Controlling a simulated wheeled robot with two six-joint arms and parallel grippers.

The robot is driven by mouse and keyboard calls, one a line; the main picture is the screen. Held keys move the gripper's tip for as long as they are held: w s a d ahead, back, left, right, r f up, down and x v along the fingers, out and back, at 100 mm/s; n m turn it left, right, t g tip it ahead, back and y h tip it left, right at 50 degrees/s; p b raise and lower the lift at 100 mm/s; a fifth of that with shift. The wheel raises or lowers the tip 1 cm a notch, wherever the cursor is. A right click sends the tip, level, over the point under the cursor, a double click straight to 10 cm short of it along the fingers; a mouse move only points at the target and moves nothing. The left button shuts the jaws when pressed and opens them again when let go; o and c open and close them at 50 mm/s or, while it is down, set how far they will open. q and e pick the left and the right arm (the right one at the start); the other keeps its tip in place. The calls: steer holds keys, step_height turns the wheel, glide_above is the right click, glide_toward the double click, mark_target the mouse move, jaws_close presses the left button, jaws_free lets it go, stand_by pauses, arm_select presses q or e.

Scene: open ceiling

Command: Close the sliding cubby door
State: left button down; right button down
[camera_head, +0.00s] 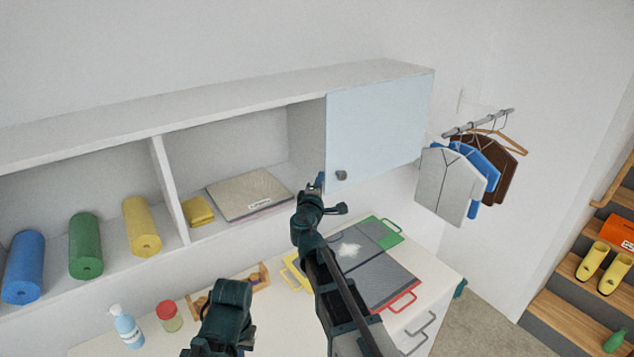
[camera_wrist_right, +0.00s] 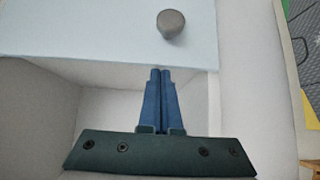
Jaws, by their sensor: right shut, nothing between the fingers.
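The sliding cubby door (camera_head: 378,128) is a pale blue panel over the right end of the wall shelf. Its round grey knob (camera_head: 341,175) sits near the panel's lower left corner. My right gripper (camera_head: 319,180) is just left of the knob, by the door's left edge. In the right wrist view, the door (camera_wrist_right: 90,30) fills the top, with the knob (camera_wrist_right: 171,24) above the fingertips. There the right gripper (camera_wrist_right: 160,72) shows blue fingers together and empty, not holding the knob. Whether they touch the door's edge is unclear. My left gripper is not visible, only part of that arm.
Open cubbies left of the door hold a folded mat (camera_head: 248,193), a yellow cloth (camera_head: 198,210) and rolled mats (camera_head: 141,227). Below, a white counter carries grey folders (camera_head: 378,275), a bottle (camera_head: 127,328) and a jar (camera_head: 168,315). Clothes (camera_head: 450,180) hang right of the door.

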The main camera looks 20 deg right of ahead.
steer(key=shift+w+d, duration=0.2)
steer(key=shift+d, duration=0.45)
steer(key=shift+w+d, duration=0.2)
steer(key=shift+d, duration=0.45)
steer(key=shift+a, duration=0.1)
